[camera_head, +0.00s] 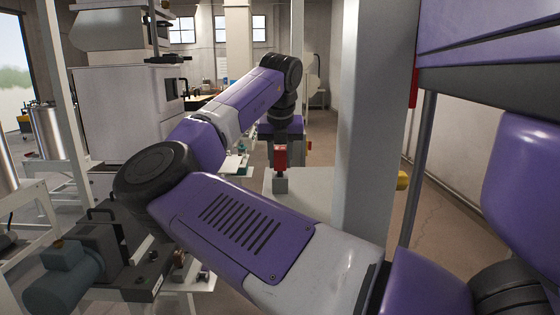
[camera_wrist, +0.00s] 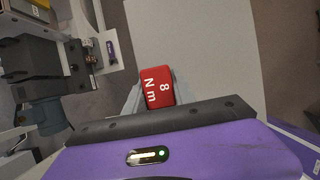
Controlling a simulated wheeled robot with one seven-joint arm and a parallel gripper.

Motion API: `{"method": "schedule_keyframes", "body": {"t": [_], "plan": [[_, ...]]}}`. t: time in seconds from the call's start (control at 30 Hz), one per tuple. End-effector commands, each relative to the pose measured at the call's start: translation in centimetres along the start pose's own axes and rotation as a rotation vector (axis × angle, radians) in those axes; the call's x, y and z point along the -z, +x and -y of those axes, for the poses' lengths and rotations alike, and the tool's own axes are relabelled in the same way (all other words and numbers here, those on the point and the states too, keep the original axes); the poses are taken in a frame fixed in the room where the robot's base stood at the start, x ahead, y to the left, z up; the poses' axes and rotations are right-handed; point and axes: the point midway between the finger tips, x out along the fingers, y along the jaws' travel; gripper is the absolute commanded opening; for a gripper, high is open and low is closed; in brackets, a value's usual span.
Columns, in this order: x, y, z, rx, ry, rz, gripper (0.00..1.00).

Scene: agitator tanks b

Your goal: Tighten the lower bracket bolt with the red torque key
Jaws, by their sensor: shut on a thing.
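The red torque key (camera_head: 280,156) is a red block at the end of my arm in the head view. In the wrist view the red key (camera_wrist: 158,86) shows white "8 N m" lettering. My gripper (camera_wrist: 155,92) is shut on it, with grey fingers showing at its sides. A small grey block (camera_head: 280,184) sits directly below the key, on a pale surface (camera_head: 312,190); I cannot tell whether the key touches it. The lower bracket bolt cannot be made out in either view.
A dark machine with a blue-grey motor (camera_head: 65,278) stands at the lower left; the motor (camera_wrist: 45,115) also shows in the wrist view. Small parts lie on a white plate (camera_head: 200,286) beside it. A thick grey post (camera_head: 372,120) stands right of the key.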

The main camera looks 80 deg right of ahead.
Motion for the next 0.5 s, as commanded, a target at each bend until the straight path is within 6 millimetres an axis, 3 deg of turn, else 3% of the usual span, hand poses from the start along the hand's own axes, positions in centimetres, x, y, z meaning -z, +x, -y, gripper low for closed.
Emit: {"method": "schedule_keyframes", "body": {"t": [0.27, 0.5], "plan": [[-1.1, -2.4, 0.1, -0.001, 0.0, 0.003, 0.0], [-3.0, -7.1, 0.0, -0.001, 0.0, 0.004, 0.0]]}}
